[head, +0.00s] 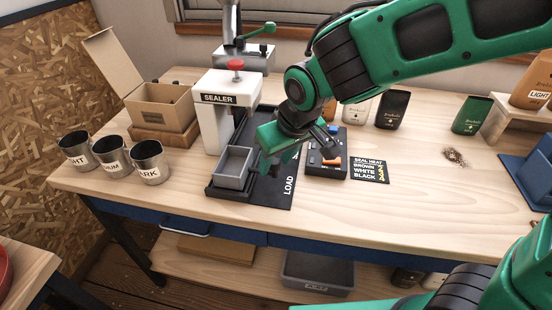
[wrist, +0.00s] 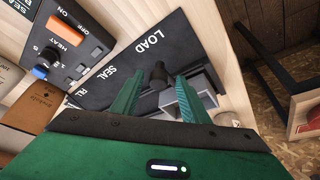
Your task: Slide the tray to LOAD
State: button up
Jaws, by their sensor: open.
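The grey open-topped tray (head: 233,168) sits on the black board (head: 268,190) in front of the sealer (head: 225,112). It lies at the board's near end, level with the white LOAD label (head: 288,185). My gripper (head: 268,166) is low over the board at the tray's right side. In the wrist view, my open fingers (wrist: 160,85) have a dark upright knob (wrist: 158,74) between them, with a gap to each finger. The tray (wrist: 186,103) shows partly behind the right finger. I cannot tell whether anything lies in it.
A control box (head: 326,160) with an orange switch and a blue knob stands right of the board. Three metal cups (head: 148,160) and an open carton (head: 160,106) stand to the left. Bare table lies to the front right.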

jog(key=v, duration=1)
jog(key=shift+r, duration=0.3)
jog(key=shift+d, duration=0.15)
jog(key=s+d+f+m+h, duration=0.1)
jog(key=d+m, duration=0.1)
jog(key=d, duration=0.6)
jog(key=s+d+f+m+g+h, duration=0.1)
jog(key=d+f+m, duration=0.1)
jog(key=d, duration=0.6)
jog(key=d+f+m+h, duration=0.1)
jog(key=d+m, duration=0.2)
jog(key=d, duration=0.5)
jog(key=s+d+f+m+g, duration=0.2)
jog(key=s+d+m, duration=0.3)
jog(key=s+d, duration=0.7)
jog(key=shift+s+d+f+m+g+y, duration=0.2)
jog(key=shift+s+f+m+g+y, duration=0.2)
jog(key=shift+s+f, duration=0.65)
jog(key=shift+r, duration=0.1)
